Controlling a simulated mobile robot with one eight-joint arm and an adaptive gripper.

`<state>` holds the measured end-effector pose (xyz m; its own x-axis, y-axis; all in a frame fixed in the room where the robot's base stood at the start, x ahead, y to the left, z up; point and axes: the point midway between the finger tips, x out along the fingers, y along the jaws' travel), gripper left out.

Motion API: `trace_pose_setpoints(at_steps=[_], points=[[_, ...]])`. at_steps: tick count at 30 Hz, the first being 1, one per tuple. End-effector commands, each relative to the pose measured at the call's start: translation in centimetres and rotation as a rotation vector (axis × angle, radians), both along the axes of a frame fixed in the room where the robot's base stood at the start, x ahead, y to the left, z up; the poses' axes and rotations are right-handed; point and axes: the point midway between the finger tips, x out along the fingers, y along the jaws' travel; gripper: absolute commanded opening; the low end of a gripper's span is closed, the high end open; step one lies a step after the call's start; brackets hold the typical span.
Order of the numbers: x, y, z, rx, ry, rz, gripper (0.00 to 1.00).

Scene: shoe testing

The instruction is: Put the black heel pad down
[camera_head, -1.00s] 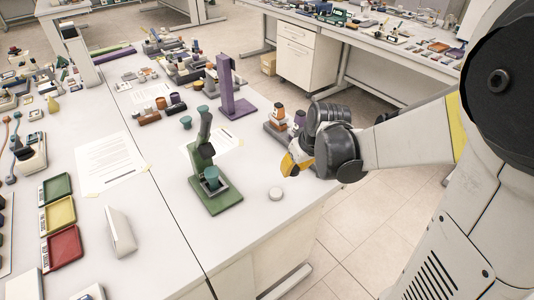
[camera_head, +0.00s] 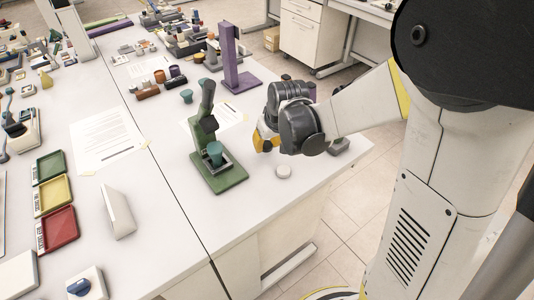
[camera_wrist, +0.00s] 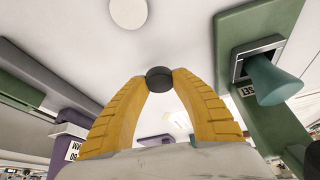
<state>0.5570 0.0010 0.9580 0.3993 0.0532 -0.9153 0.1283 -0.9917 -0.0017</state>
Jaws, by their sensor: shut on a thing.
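The black heel pad (camera_wrist: 159,79) is a small dark round piece between the tips of my yellow fingers in the wrist view. My gripper (camera_wrist: 160,88) is shut on it. In the head view my gripper (camera_head: 265,140) is over the near right part of the white table, right of the green test stand; the pad cannot be made out there. A white round disc (camera_head: 284,171) lies on the table just below my gripper. It also shows at the top of the wrist view (camera_wrist: 128,12). I cannot tell whether the pad touches the table.
The green stand (camera_head: 222,181) holds a teal cup (camera_head: 215,152) and is close to my gripper's left. A purple stand (camera_head: 240,84) is behind. Red, yellow and green trays (camera_head: 56,230) are at left. The table's right edge is close to my arm.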

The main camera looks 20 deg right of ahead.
Motion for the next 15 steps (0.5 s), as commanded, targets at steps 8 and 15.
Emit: trace_pose_setpoints(at_steps=[8, 15], points=[[0.0, 0.0, -3.5, 0.0, 0.0, 0.0, 0.19], [0.0, 0.0, -3.5, 0.0, 0.0, 0.0, 0.19]])
